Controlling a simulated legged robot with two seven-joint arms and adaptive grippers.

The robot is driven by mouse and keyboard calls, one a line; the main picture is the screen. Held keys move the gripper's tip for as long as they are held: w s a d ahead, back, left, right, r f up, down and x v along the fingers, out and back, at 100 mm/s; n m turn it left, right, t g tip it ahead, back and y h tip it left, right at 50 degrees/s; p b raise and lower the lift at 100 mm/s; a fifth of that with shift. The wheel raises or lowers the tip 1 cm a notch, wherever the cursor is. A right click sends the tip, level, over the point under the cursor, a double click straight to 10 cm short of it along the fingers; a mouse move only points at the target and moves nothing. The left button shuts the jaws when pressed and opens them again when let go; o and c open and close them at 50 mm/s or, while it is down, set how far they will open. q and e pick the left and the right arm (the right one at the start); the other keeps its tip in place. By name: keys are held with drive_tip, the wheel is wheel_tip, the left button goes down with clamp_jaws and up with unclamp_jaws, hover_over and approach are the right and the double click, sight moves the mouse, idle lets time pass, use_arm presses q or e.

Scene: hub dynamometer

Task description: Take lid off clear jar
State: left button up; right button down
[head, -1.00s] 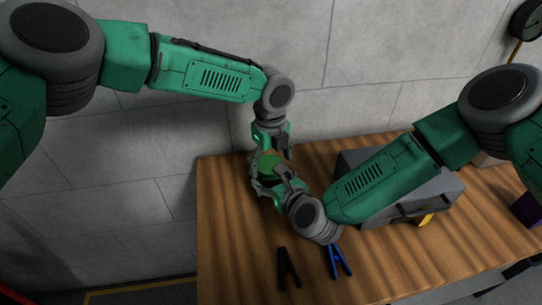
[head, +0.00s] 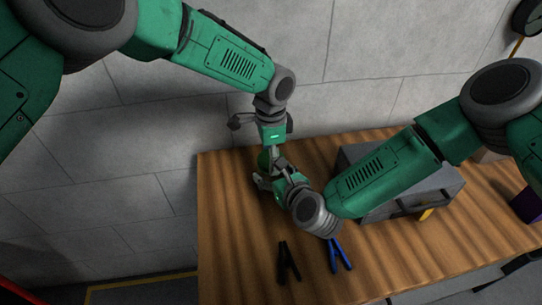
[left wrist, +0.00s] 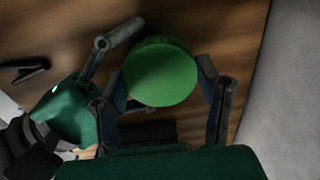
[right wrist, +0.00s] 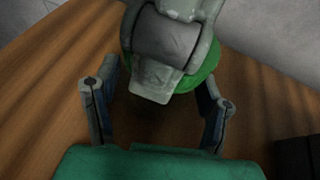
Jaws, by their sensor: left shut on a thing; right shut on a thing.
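The green round lid (head: 264,160) shows in the head view at the back left of the wooden table, partly hidden by my grippers. In the left wrist view the lid (left wrist: 160,75) sits between the fingers of my left gripper (head: 268,150), which is shut on it from above. My right gripper (head: 268,182) is lower, shut around the clear jar from the side. The jar itself hardly shows; in the right wrist view the space between the fingers is dark. There the lid (right wrist: 205,72) shows behind part of my left gripper. I cannot tell whether lid and jar touch.
A black clamp (head: 287,262) and a blue clamp (head: 339,255) lie at the front of the table (head: 235,230). A grey box (head: 440,190) stands behind my right forearm. A purple box (head: 526,205) is at the right edge. The wall is close behind the table.

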use_arm(q)
drive_tip(key=n, duration=0.5)
drive_tip(key=shift+w+d, duration=0.15)
use_arm(e)
drive_tip(key=shift+s+a, duration=0.25)
drive_tip(key=shift+a, duration=0.1)
use_arm(q)
drive_tip(key=n, duration=0.6)
drive_tip(key=shift+r+n, duration=0.1)
drive_tip(key=shift+n, duration=0.2)
use_arm(e)
drive_tip(key=shift+s, duration=0.1)
use_arm(q)
drive_tip(key=o, duration=1.1)
drive_tip(key=shift+o, duration=0.9)
use_arm(e)
drive_tip(key=shift+w+d, duration=0.15)
drive_tip(key=shift+w, duration=0.05)
